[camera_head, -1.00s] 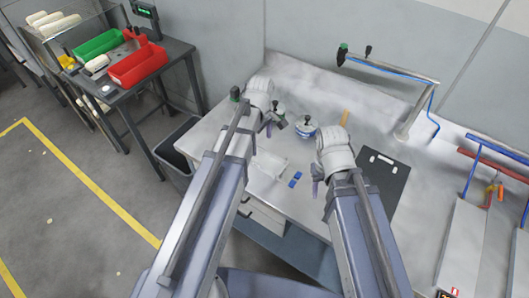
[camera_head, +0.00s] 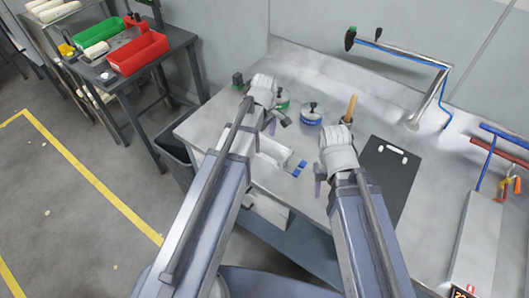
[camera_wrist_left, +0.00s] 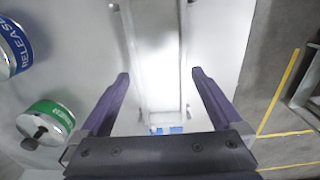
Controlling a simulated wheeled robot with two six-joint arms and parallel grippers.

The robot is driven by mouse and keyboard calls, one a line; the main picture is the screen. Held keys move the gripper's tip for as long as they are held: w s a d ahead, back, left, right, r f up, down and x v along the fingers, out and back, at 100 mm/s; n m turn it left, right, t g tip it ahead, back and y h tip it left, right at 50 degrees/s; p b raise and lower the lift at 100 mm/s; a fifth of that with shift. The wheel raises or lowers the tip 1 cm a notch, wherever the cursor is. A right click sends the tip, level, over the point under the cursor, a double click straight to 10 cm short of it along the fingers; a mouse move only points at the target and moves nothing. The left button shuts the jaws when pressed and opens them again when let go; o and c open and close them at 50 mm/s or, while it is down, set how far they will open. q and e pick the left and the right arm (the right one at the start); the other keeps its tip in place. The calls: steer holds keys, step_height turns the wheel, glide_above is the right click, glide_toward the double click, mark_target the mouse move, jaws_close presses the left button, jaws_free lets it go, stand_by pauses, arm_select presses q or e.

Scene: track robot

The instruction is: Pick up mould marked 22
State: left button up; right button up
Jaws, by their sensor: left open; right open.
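A pale, silvery long block (camera_wrist_left: 158,60), which may be the mould, lies below my left gripper in the left wrist view. No number 22 is readable on it. In the head view a pale piece (camera_head: 275,150), probably the same one, lies on the bench with small blue parts (camera_head: 299,168) at its near end. My left gripper (camera_head: 274,122) is open and empty above the bench; in the left wrist view its fingers (camera_wrist_left: 160,75) stand apart on either side of the block. My right gripper (camera_head: 319,180) is open, partly hidden by its wrist.
A green-labelled tin (camera_wrist_left: 48,120) and a blue-labelled tin (camera_wrist_left: 12,48) stand left of the left fingers. A black board (camera_head: 388,178) lies right of my right arm. A bent metal tube (camera_head: 400,58) stands at the back. A side table holds red (camera_head: 138,56) and green (camera_head: 97,37) trays.

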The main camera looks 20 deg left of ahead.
arm_select(q)
steer(key=shift+f+b, duration=0.35)
steer(key=shift+f, duration=0.45)
steer(key=shift+r, duration=0.1)
steer(key=shift+c, duration=0.4)
jaws_close()
